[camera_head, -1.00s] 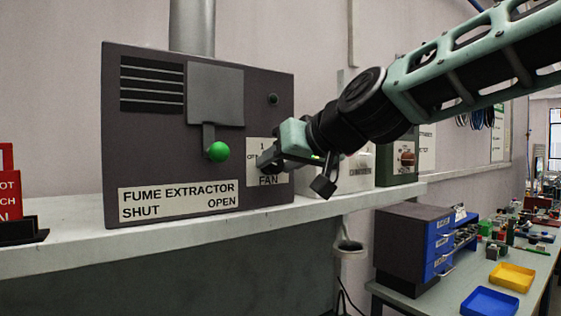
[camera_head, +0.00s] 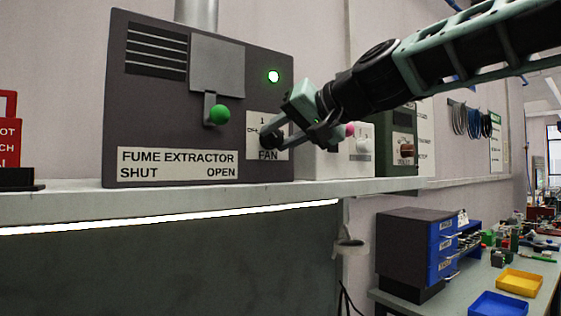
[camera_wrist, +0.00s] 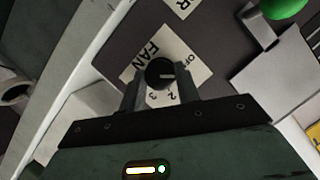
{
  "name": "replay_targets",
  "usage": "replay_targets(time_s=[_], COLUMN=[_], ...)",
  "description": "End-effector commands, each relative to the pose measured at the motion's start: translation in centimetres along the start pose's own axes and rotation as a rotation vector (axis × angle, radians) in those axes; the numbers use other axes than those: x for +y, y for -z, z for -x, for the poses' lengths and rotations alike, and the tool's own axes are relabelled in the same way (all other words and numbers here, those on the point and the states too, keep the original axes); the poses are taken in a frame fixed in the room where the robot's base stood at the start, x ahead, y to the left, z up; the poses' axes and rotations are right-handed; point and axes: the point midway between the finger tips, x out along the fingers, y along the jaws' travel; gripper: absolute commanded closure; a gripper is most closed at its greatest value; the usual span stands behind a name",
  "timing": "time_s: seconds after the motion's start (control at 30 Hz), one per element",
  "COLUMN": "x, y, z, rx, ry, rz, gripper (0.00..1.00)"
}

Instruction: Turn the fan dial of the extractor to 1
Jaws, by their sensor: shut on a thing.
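The fume extractor (camera_head: 140,100) is a dark box standing on a shelf, with a green-knobbed lever (camera_head: 219,114) on its front. Its black fan dial (camera_wrist: 160,72) sits on a white FAN label (camera_head: 281,150). My gripper (camera_wrist: 161,86) is shut on the dial, one finger on each side. In the wrist view the dial's pale mark points right, between OFF and 2; the 1 is not readable there, seemingly behind a finger. In the head view the 1 shows at the label's top, and my fingers partly cover the dial.
The pale shelf (camera_head: 90,202) runs under the extractor, with a lit strip (camera_head: 170,217) along its underside. A white box (camera_head: 320,165) and a green box (camera_head: 383,150) stand close on the right. A workbench with drawers (camera_head: 415,250) and trays is lower right.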

Motion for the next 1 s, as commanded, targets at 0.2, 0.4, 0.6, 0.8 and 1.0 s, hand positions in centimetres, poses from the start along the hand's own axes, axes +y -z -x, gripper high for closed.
replay_targets(time_s=[0.2, 0.4, 0.6, 0.8, 1.0], x=[0.52, 0.5, 0.44, 0.38, 0.36], y=[-0.41, -0.26, -0.12, -0.03, 0.01], z=[-0.16, -0.11, -0.06, -0.04, -0.02], rx=[0.002, 0.002, 0.001, 0.001, 0.001], ry=[0.065, 0.109, 0.135, 0.144, 0.145], rz=[-0.157, -0.264, -0.329, -0.353, -0.355], gripper=[0.91, 0.91, 0.91, 0.91, 0.91])
